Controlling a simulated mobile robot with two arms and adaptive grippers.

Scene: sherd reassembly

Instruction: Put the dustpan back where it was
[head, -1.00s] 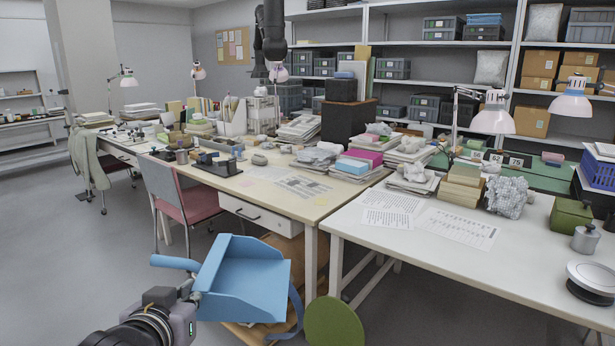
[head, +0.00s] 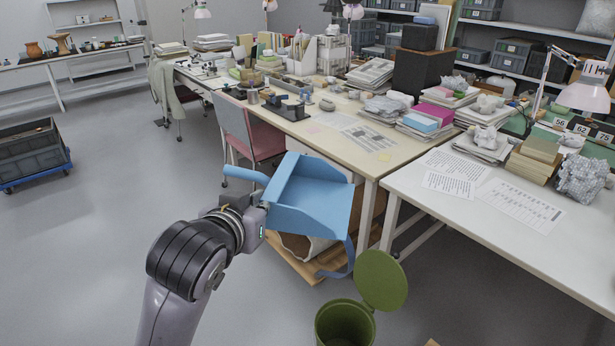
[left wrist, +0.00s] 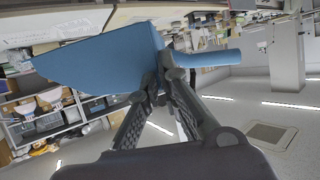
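The blue dustpan (head: 315,197) is in the air in the head view, in front of the cream table's near end. Its open pan faces right and its short handle points left. My left gripper (head: 265,204) is shut on it near the handle. In the left wrist view, the dustpan (left wrist: 105,62) stretches across the upper left, with its handle to the right. The fingers (left wrist: 168,75) close together against it; the exact contact is partly hidden. My right gripper is not in view.
A green bin (head: 345,326) with its round lid (head: 381,281) raised stands on the floor below right. A pink chair (head: 258,143) is behind the dustpan. The white table (head: 470,222) is at right. The floor at left is clear up to dark crates (head: 33,155).

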